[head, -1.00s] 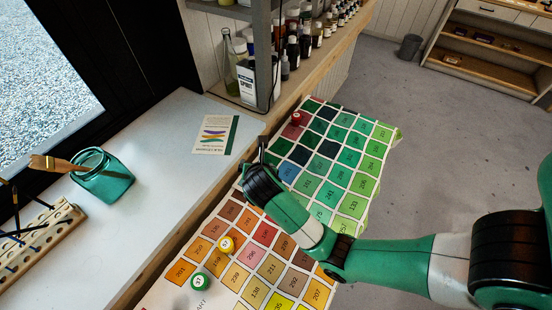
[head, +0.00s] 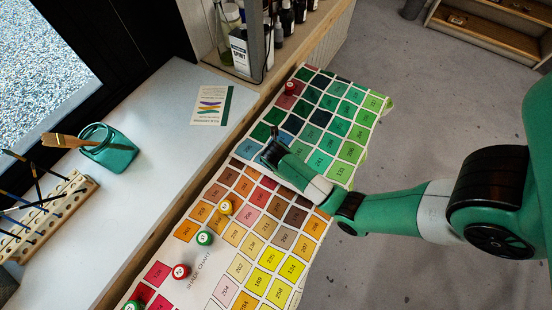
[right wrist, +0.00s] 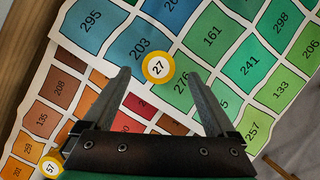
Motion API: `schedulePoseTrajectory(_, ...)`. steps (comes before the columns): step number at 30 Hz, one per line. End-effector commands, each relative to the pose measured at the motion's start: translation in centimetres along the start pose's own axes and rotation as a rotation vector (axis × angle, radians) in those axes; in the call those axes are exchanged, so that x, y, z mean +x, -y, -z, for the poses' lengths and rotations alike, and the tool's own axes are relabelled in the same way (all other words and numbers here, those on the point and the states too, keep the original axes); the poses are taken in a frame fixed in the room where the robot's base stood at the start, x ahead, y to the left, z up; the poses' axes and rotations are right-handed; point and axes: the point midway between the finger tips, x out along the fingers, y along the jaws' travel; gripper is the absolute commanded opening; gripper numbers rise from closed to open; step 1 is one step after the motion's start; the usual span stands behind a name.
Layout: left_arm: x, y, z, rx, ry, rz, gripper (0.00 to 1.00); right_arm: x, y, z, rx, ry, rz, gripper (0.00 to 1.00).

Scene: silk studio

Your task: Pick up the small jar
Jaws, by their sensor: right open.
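My right gripper (head: 268,150) is over the colour chart in the head view, open and empty. In the right wrist view a small round jar (right wrist: 158,67) with a yellow rim and a white top marked 27 lies between the open fingertips, ahead of the palm. It stands near the blue 203 and green 276 patches; I cannot make it out in the head view, where my arm covers that area. Another yellow jar (head: 226,207) stands on the orange patches; it also shows in the right wrist view, marked 57 (right wrist: 51,167). My left gripper is not in view.
Other small jars stand on the chart (head: 200,290): red (head: 290,87), green (head: 204,238) and red (head: 180,271), with another green one at the bottom edge. A white ledge holds a teal pot (head: 108,148) and brush rack (head: 45,215). A bottle shelf (head: 262,45) stands behind.

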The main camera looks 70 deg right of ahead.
Motion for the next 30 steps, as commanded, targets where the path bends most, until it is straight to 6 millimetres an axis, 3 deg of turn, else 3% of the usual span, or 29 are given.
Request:
schedulePoseTrajectory(2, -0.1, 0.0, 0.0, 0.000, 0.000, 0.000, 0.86, 0.2, 0.0, 0.0, 0.000, 0.000, 0.000, 0.92)
schedulePoseTrajectory(11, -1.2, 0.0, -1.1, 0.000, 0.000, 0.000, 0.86, 4.8, -0.2, 0.1, 0.000, -0.002, 0.001, 0.92)
schedulePoseTrajectory(19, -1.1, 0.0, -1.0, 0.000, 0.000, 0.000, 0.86, 5.1, -0.2, 0.0, 0.000, 0.000, -0.001, 0.92)
schedulePoseTrajectory(30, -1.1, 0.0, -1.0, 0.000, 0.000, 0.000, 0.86, 5.1, -0.2, 0.0, 0.000, 0.000, -0.001, 0.25)
